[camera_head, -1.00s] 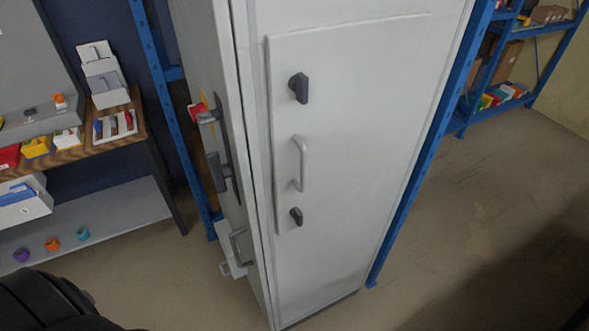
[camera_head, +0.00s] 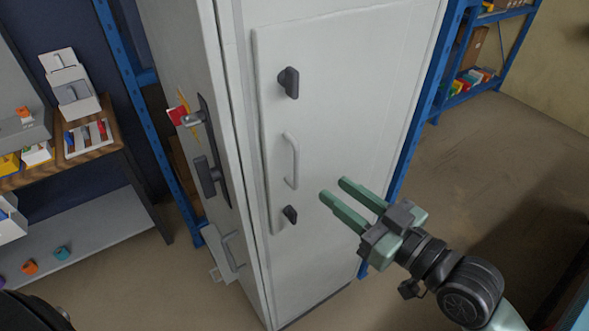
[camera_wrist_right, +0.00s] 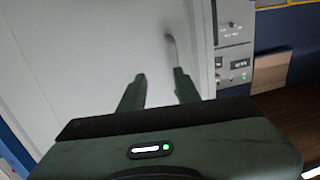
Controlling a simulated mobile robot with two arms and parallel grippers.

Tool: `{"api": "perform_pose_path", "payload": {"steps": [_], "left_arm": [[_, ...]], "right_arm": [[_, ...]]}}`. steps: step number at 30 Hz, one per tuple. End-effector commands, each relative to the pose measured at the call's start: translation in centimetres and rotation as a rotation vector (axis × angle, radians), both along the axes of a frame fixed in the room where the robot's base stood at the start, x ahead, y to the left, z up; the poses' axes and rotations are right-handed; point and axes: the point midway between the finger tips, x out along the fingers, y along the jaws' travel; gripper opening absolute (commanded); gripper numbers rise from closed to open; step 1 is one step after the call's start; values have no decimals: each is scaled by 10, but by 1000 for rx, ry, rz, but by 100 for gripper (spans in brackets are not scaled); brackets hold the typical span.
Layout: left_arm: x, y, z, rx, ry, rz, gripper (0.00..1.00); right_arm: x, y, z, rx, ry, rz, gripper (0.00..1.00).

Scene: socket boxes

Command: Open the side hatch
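The tall white cabinet (camera_head: 330,255) carries a flat hatch panel (camera_head: 350,110) on its wide face. The panel looks shut. On it are a dark upper latch knob (camera_head: 290,83), a pale bar handle (camera_head: 291,161) and a smaller dark lower knob (camera_head: 290,215). My right gripper (camera_head: 334,188) is green, open and empty, with its fingers pointing at the panel, right of the handle and apart from it in the picture. In the right wrist view, a pale handle (camera_wrist_right: 172,48) shows beyond the two spread fingers. My left gripper is not in view.
A wooden workbench (camera_head: 93,150) stands left. Blue racking (camera_head: 425,95) stands behind right. The floor (camera_head: 500,150) at right is clear.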

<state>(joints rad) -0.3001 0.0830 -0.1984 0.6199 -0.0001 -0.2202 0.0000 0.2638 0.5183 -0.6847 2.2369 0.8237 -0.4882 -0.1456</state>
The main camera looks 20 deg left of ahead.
Motion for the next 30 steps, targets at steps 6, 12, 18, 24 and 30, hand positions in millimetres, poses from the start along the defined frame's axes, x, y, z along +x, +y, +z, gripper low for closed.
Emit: {"api": "perform_pose_path", "payload": {"steps": [6, 12, 18, 24, 30], "left_arm": [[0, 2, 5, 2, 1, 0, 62], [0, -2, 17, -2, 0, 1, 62], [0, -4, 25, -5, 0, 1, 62], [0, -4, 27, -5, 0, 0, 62], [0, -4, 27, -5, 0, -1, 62]], "right_arm": [[-19, 16, 23, 16, -28, 60, 32], [-5, 44, 24, 18, -27, 57, 32], [8, 68, 23, 17, -27, 56, 32], [13, 77, 21, 15, -29, 55, 32], [13, 77, 20, 14, -29, 54, 32]]}}
